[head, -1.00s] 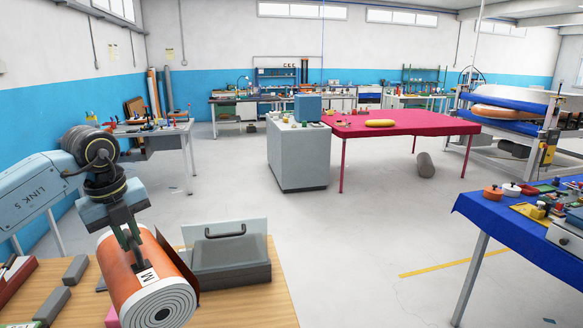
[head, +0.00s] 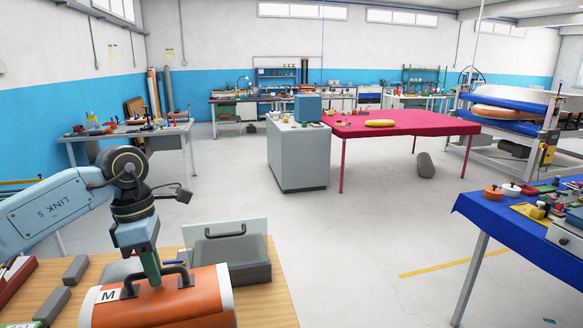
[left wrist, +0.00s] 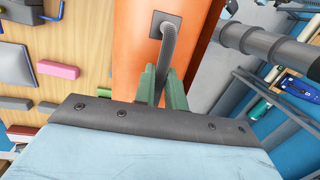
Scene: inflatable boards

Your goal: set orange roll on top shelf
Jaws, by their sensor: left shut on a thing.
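The orange roll (head: 195,303) has pale end bands, an M label and a dark handle on top. It lies roughly level, its length running left to right, low in the head view over the wooden table. I cannot tell whether it touches the table. My left gripper (head: 155,284) comes down from above and is shut on its handle. In the left wrist view the green fingers (left wrist: 162,92) close around the grey handle (left wrist: 169,45) against the orange surface (left wrist: 130,65). My right gripper is out of view. I cannot identify the top shelf for certain.
A grey case (head: 232,257) with a handle stands on the wooden table (head: 273,302) just behind the roll. Grey blocks (head: 75,269) lie at the left. Open floor (head: 370,240) lies to the right, before a blue-covered table (head: 480,212).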

